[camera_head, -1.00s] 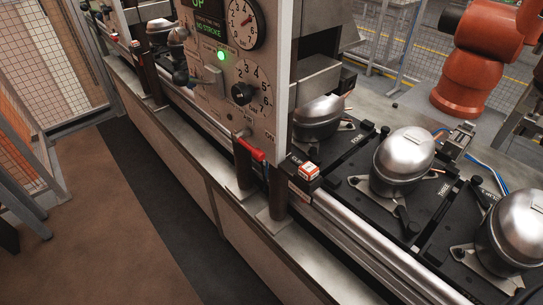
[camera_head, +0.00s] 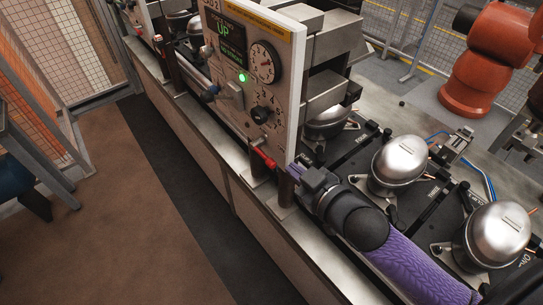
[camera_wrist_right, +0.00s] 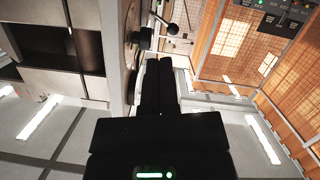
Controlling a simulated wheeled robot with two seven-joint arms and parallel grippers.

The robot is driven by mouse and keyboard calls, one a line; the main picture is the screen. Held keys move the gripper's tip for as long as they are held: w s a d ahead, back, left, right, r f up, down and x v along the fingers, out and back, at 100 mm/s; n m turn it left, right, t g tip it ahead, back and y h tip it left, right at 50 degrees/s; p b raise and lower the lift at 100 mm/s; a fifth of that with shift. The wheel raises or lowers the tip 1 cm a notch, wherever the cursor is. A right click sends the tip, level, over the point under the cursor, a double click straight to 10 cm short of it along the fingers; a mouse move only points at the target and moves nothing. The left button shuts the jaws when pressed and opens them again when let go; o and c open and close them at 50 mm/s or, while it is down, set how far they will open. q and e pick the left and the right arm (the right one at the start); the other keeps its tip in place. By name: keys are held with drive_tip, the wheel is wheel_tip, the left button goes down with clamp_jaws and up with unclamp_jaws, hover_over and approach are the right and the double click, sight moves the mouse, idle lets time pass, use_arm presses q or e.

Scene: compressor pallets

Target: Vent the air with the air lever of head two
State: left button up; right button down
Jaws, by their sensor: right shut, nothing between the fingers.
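The control panel (camera_head: 250,60) shows a lit screen reading UP, a round gauge, a green light and a black dial. I cannot tell which is the air lever. My right gripper (camera_head: 296,173) is shut and empty, close to the panel's lower right corner, right of the red handle. In the right wrist view its black fingers (camera_wrist_right: 160,75) lie together, with a ball-ended lever (camera_wrist_right: 171,28) beyond them. My left gripper is not in view.
Shiny domed compressors (camera_head: 399,164) stand on black pallets along the line at the right. A metal rail and ledge (camera_head: 238,160) run below the panel. An orange robot arm (camera_head: 475,75) stands behind.

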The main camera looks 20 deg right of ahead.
drive_tip(key=b, duration=0.1)
hover_over(271, 164)
wheel_tip(271, 164, down, 3)
wheel_tip(271, 164, down, 2)
drive_tip(key=shift+a+f+b, duration=0.1)
drive_tip(key=shift+f+b, duration=0.15)
drive_tip(key=shift+b, duration=0.15)
drive_tip(key=shift+f, duration=0.4)
